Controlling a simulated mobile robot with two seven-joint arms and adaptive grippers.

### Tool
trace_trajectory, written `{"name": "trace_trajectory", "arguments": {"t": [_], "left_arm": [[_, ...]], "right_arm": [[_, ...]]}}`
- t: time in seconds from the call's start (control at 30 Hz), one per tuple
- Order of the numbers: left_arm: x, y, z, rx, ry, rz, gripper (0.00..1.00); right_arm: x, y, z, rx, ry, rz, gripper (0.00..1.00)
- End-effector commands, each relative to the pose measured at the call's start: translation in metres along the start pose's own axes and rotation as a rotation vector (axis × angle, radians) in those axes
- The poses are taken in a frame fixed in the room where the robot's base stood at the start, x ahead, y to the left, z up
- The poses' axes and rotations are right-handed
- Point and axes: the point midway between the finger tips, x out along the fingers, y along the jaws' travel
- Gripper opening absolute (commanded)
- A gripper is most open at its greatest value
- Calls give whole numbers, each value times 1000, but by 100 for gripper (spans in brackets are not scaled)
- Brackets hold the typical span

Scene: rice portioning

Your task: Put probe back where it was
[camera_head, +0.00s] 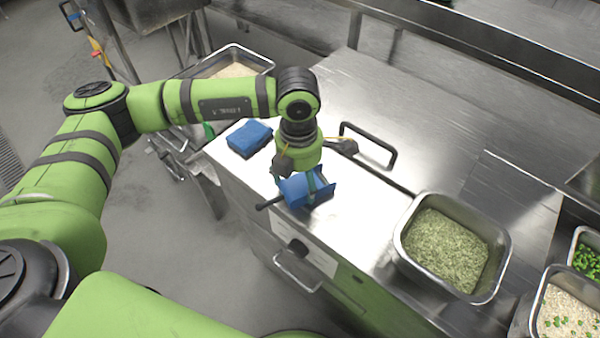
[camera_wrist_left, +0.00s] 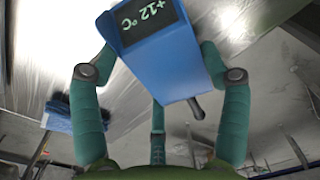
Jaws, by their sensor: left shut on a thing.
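The probe (camera_head: 297,192) is a blue boxy device with a dark rod sticking out to the left in the head view. In the left wrist view the probe (camera_wrist_left: 165,62) fills the upper middle, and its dark display reads +12°C. My left gripper (camera_head: 312,181) is shut on the probe, with green fingers on either side of its body. The probe is over the front edge of the steel counter (camera_head: 385,200); I cannot tell whether it touches the surface. My right gripper is not in view.
A blue block (camera_head: 249,138), with dark bristles in the left wrist view (camera_wrist_left: 58,113), lies on the counter left of the gripper. A black handle (camera_head: 368,146) is behind. A pan of green grains (camera_head: 408,245) stands to the right. The back counter is clear.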

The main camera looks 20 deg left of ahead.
Motion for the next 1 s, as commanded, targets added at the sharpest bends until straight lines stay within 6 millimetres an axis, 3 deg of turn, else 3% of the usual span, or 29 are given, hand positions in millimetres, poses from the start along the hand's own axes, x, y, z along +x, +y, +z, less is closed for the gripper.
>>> {"name": "trace_trajectory", "arguments": {"t": [0.27,0.3,0.37,0.8,1.0], "left_arm": [[2,0,0,1,-1,0,44],[2,0,0,1,-1,0,80],[2,0,0,1,-1,0,100],[-2,0,1,1,-1,1,100],[-30,1,1,3,-6,3,100]], "right_arm": [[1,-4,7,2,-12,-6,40],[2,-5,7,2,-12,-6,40],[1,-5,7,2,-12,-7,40],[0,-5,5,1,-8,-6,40],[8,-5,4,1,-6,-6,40]]}}
